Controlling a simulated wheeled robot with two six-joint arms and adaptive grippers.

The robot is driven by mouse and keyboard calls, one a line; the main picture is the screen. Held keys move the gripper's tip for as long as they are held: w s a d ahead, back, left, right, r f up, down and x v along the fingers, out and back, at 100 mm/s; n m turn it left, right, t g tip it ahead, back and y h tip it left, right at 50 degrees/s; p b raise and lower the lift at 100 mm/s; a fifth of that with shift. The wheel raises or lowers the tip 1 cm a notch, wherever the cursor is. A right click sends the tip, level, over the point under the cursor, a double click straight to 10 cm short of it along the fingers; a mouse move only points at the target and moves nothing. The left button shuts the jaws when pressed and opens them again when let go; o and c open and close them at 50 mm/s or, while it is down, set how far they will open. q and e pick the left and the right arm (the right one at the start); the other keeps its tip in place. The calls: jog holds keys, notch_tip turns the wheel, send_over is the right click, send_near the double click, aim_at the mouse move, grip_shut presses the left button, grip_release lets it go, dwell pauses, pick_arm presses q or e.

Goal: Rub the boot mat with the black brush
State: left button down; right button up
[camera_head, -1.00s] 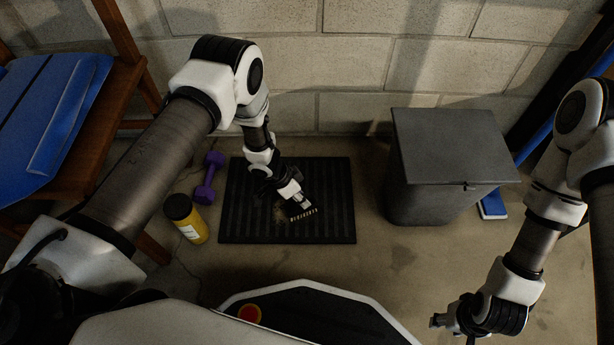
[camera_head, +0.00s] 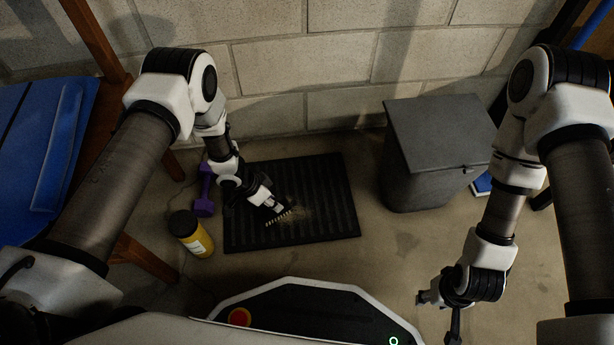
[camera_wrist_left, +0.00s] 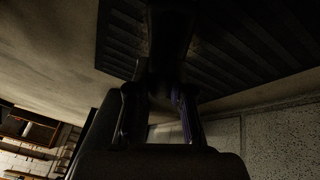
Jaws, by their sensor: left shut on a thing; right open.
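The black ribbed boot mat (camera_head: 325,190) lies flat on the floor in the head view, with a pale brownish dirt patch near its middle. The black brush (camera_head: 277,219) shows a row of light bristles over the left-centre of the mat. The bristles appear to be at the mat surface, but contact is hard to confirm. My left gripper (camera_head: 264,203) is shut on the brush. In the left wrist view, the dark fingers (camera_wrist_left: 160,100) close around a dark shape, with the ribbed mat (camera_wrist_left: 255,45) beyond. My right gripper (camera_head: 438,300) is open and empty, right of the mat.
A purple dumbbell (camera_head: 205,190) and a yellow bottle with a black lid (camera_head: 192,235) stand left of the mat. A grey lidded bin (camera_head: 437,155) stands to the right. A wooden chair with blue padding (camera_head: 45,150) is far left. A block wall (camera_head: 330,60) runs behind.

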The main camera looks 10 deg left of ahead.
pick_arm(q)
jog(key=shift+d+r+p, duration=0.1)
jog(key=shift+r+p, duration=0.25)
notch_tip(320, 180, up, 6)
jog(key=p, duration=0.5)
jog(key=shift+w+f, duration=0.1)
jog(key=shift+f, duration=0.05)
pick_arm(e)
notch_tip(320, 180, up, 7)
jog(key=shift+w+a+f, duration=0.2)
jog(key=shift+a, duration=0.25)
